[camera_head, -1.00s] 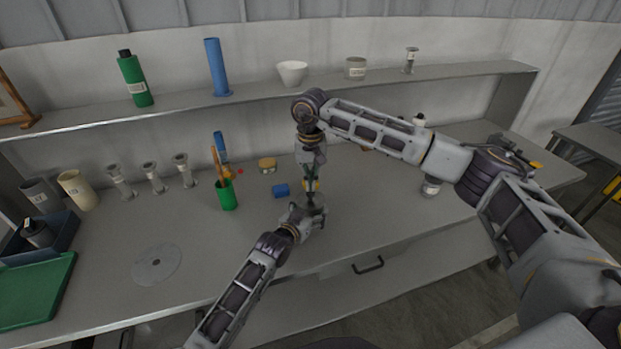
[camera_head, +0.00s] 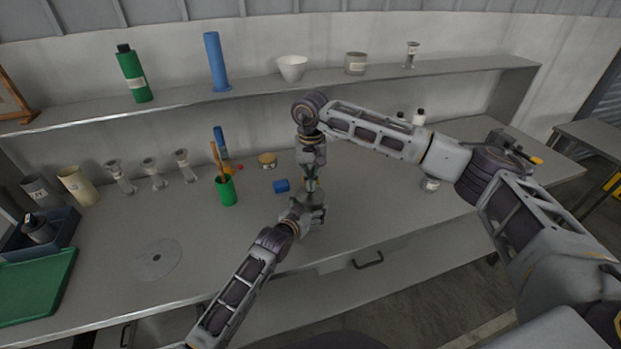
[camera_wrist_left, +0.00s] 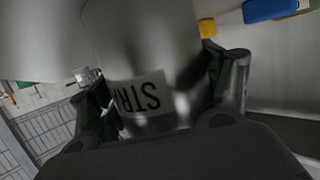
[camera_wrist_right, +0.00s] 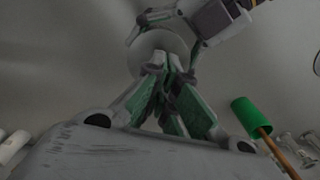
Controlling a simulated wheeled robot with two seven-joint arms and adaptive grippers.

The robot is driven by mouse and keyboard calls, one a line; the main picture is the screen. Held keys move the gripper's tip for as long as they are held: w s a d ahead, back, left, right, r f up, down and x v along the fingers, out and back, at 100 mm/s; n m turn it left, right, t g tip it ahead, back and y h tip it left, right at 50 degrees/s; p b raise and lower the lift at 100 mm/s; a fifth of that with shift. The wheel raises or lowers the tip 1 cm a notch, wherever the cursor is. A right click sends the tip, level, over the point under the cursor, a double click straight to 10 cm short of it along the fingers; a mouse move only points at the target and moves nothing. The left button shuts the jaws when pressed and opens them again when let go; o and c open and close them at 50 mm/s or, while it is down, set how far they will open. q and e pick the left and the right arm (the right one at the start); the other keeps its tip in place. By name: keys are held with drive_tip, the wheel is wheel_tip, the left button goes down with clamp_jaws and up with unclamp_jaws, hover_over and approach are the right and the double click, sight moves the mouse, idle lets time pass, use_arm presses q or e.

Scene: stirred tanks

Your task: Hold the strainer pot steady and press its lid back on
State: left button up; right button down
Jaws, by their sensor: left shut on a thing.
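The strainer pot (camera_head: 311,199) is a small grey vessel near the front of the bench. In the left wrist view its grey wall shows with a pale label (camera_wrist_left: 143,103) reading "STR", upside down. My left gripper (camera_head: 313,212) is shut on the pot from the front, a finger on each side of the wall (camera_wrist_left: 165,85). My right gripper (camera_head: 310,186) points down directly above the pot. In the right wrist view its fingertips (camera_wrist_right: 166,66) are together over a round grey top (camera_wrist_right: 172,42), which seems to be the lid. The fingers hide its middle, and I cannot tell whether it is fully seated.
A blue block (camera_head: 281,186) and a green cup (camera_head: 227,191) with a brown stick stand left of the pot. A flat grey disc (camera_head: 157,259) lies front left. A green tray (camera_head: 35,287) is at the far left. The bench right of the pot is mostly clear.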

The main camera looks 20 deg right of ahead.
drive_tip(key=shift+f, duration=0.8)
idle(0.4)
drive_tip(key=shift+r, duration=0.15)
drive_tip(key=shift+r, duration=3.35)
use_arm(q)
drive_tip(key=o, duration=1.1)
drive_tip(key=shift+v, duration=6)
